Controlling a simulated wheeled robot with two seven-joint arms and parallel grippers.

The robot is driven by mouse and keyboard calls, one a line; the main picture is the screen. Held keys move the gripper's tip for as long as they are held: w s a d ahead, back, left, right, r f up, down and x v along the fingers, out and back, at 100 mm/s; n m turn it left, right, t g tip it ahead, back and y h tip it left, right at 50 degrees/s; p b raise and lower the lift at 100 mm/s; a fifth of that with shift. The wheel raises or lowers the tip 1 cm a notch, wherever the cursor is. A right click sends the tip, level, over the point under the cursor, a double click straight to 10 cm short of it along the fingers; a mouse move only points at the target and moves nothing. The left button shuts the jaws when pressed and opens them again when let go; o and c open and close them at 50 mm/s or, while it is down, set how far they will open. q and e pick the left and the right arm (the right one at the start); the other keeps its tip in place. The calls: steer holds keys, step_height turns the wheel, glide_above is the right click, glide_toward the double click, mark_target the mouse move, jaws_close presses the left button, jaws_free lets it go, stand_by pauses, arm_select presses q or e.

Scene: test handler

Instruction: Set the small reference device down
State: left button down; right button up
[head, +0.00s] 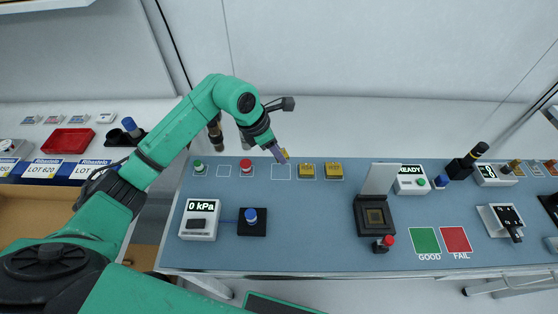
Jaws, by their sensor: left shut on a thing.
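My left gripper (281,155) is at the back of the blue bench, shut on a small yellow device (285,153), most of which the fingers hide. It is just above and behind an empty outlined square (282,172); I cannot tell whether the device touches the bench. Two similar yellow devices, one left (306,170) and one right (333,171), sit in the outlined squares to the right. My right gripper is not in view.
A 0 kPa gauge box (199,220), a blue-knobbed block (251,220) and an open test socket (375,217) are nearer. Green GOOD (425,240) and red FAIL (456,239) pads lie right. The bench's middle is clear.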

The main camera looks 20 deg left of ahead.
mark_target(282, 171)
arm_select(q)
step_height(282, 171, down, 6)
steer(key=shift+d+p, duration=0.1)
steer(key=shift+p, duration=0.5)
steer(key=shift+f, duration=0.5)
steer(key=shift+c, duration=2.1)
jaws_free()
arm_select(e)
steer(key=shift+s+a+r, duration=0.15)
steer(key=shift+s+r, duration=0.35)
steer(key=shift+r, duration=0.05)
